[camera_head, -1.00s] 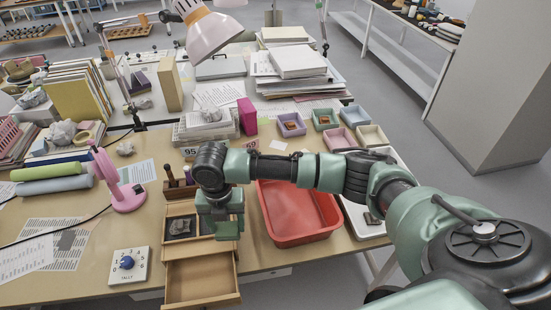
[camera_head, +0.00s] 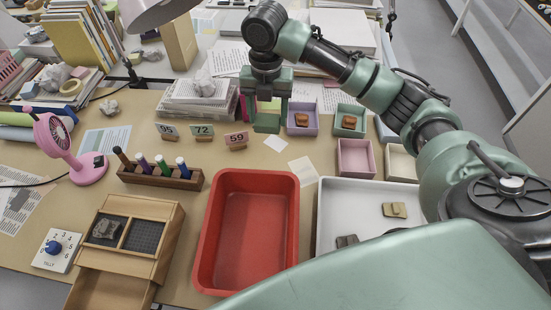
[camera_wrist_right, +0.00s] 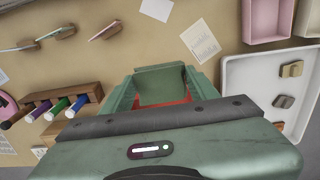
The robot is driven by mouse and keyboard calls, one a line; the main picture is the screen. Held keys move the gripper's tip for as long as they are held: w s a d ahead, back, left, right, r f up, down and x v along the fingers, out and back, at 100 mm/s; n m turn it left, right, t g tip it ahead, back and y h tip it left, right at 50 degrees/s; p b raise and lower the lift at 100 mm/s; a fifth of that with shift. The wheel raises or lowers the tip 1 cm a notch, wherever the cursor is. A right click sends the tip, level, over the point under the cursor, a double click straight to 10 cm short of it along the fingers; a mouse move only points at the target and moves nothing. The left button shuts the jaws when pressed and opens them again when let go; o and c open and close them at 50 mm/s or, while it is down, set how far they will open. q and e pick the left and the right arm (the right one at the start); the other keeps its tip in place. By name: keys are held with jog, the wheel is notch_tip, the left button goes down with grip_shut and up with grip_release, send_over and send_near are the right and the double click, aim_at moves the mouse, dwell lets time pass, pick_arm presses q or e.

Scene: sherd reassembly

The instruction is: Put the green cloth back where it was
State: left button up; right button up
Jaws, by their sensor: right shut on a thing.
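My right gripper (camera_head: 267,125) hangs above the table, behind the red tub and beside the purple box. A yellow-green piece, seemingly the green cloth (camera_head: 268,105), shows between its fingers; most of it is hidden. In the right wrist view the fingers (camera_wrist_right: 160,95) are closed about a dull green flat piece (camera_wrist_right: 162,85), with red tub showing below it. A rolled green item (camera_head: 18,118) lies at the far left edge, partly cut off. My left gripper is not in view.
The red tub (camera_head: 206,240) is empty. The wooden drawer box (camera_head: 165,222) has its drawer pulled out. A marker rack (camera_head: 150,178), number cards (camera_head: 202,130), a purple box (camera_head: 303,130), a teal-rimmed box (camera_head: 350,133), a pink box (camera_head: 340,168) and a white tray (camera_head: 340,200) stand close by.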

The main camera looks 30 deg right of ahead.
notch_tip(320, 180, down, 6)
jog(key=p, duration=0.1)
send_over(269, 169)
notch_tip(269, 169, down, 8)
jog(key=shift+w+r, duration=0.1)
jog(key=shift+f, duration=0.7)
notch_tip(269, 169, down, 4)
jog(key=shift+r, duration=0.1)
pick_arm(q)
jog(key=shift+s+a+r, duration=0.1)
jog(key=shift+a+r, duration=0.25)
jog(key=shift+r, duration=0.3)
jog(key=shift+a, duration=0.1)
pick_arm(e)
jog(key=shift+f, duration=0.2)
jog(key=o, duration=1.2)
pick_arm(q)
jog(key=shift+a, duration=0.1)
